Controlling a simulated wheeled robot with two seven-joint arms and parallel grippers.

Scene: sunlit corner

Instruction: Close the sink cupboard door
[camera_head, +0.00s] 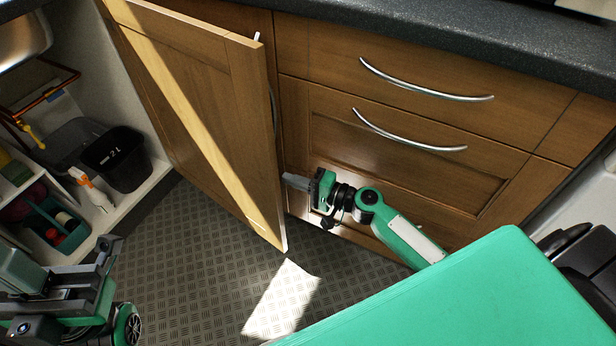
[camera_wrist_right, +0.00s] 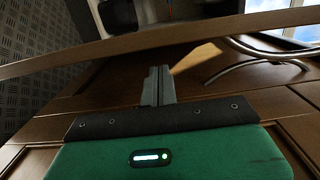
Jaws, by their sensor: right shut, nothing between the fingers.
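The sink cupboard door (camera_head: 195,110) is brown wood and stands open, swung out in front of the drawers. Its free edge points toward me. A sliver of its metal handle (camera_head: 272,105) shows on the drawer side. My right gripper (camera_head: 290,181) is shut and empty, on the drawer side of the door, with its fingertips close to the free edge. Contact is unclear. In the right wrist view, the shut fingers (camera_wrist_right: 157,82) lie just below the door's long edge (camera_wrist_right: 130,46). My left gripper (camera_head: 108,262) is at the lower left, away from the door; its jaw opening is unclear.
The open cupboard holds a black bin (camera_head: 118,160), a spray bottle (camera_head: 92,190) and a teal caddy (camera_head: 58,228). Drawers with curved metal handles (camera_head: 410,137) are at the right under a dark worktop (camera_head: 450,40). Checkered floor (camera_head: 200,270) before the door is clear.

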